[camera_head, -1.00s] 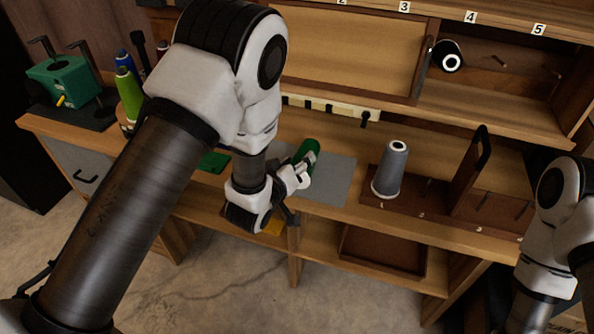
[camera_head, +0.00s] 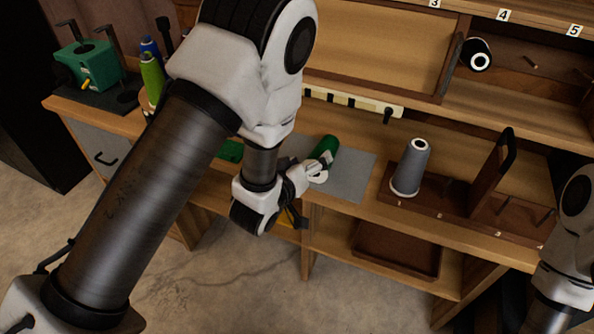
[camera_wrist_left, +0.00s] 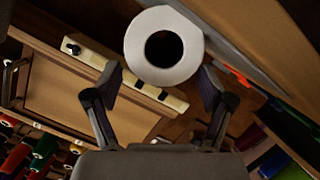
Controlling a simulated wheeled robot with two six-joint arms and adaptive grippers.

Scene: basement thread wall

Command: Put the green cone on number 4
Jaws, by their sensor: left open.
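A dark green cone (camera_head: 327,149) lies tilted at the grey mat on the bench, partly hidden by my left gripper (camera_head: 302,190). In the left wrist view a white ring-shaped end with a dark hole (camera_wrist_left: 190,45), which looks like the cone's end, faces the camera just beyond the fingertips. My left gripper (camera_wrist_left: 160,82) is open and empty there. A number 4 label (camera_head: 503,15) is on the upper shelf edge, above a black cone (camera_head: 472,48) with a white end. My right arm is at the right edge; its gripper is out of frame.
A grey cone (camera_head: 411,165) stands on the brown numbered peg board (camera_head: 440,205), beside an upright brown divider (camera_head: 493,170). A power strip (camera_head: 352,101) runs along the back.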

